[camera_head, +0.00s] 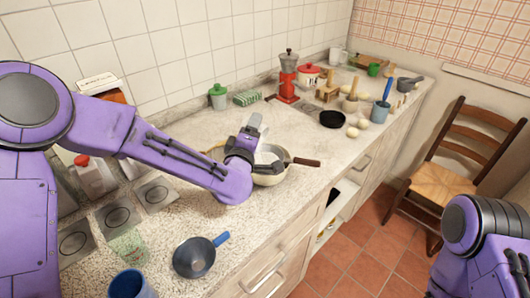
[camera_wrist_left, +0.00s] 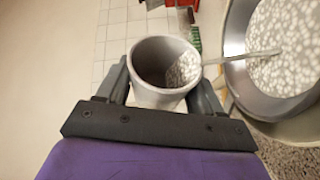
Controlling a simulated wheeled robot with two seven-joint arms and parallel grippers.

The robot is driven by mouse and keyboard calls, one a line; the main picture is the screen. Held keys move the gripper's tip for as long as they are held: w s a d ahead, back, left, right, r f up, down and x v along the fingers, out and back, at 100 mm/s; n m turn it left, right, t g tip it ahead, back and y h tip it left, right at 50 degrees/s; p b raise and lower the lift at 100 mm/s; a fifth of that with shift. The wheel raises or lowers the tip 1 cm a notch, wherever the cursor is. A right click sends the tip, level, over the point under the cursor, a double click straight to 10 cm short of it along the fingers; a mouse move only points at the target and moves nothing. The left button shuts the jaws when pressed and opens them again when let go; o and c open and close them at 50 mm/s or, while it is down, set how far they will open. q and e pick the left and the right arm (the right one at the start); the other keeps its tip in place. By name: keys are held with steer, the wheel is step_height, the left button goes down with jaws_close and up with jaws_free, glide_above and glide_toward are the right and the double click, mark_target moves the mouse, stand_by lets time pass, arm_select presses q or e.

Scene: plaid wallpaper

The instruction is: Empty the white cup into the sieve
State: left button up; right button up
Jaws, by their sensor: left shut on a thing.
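The white cup (camera_wrist_left: 150,95) is between the two fingers of my left gripper (camera_wrist_left: 165,88), which is shut on it. White grains lie against the right side of the cup's inside, toward the sieve. The sieve (camera_wrist_left: 238,78) is close to the right of the cup in the left wrist view, with white grains in it and a thin pale bar across it. In the head view my left gripper (camera_head: 243,146) is at a pale bowl (camera_head: 269,180) and partly hides it. My right forearm shows at lower right; its gripper is out of view.
A blue-handled pan (camera_head: 194,258), a blue cup (camera_head: 131,285) and a green glass (camera_head: 128,246) stand near the front. The counter front right of the bowl is clear.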

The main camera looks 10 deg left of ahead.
arm_select(q)
steer(key=shift+s+d+r+m+t+b, duration=0.1)
steer(key=shift+d+m+t+b, duration=0.15)
steer(key=shift+m+b, duration=0.3)
steer(key=shift+s+d+r+m+t+b, duration=0.15)
steer(key=shift+m+t+b, duration=0.1)
steer(key=shift+m+b, duration=0.25)
stand_by(0.5)
steer(key=shift+w+f+m, duration=0.1)
steer(key=shift+m, duration=0.25)
steer(key=shift+d+m+b, duration=0.15)
steer(key=shift+m+b, duration=0.15)
steer(key=shift+b, duration=0.15)
steer(key=shift+d+t+h, duration=0.1)
steer(key=shift+t+h, duration=0.2)
steer(key=shift+m, duration=0.3)
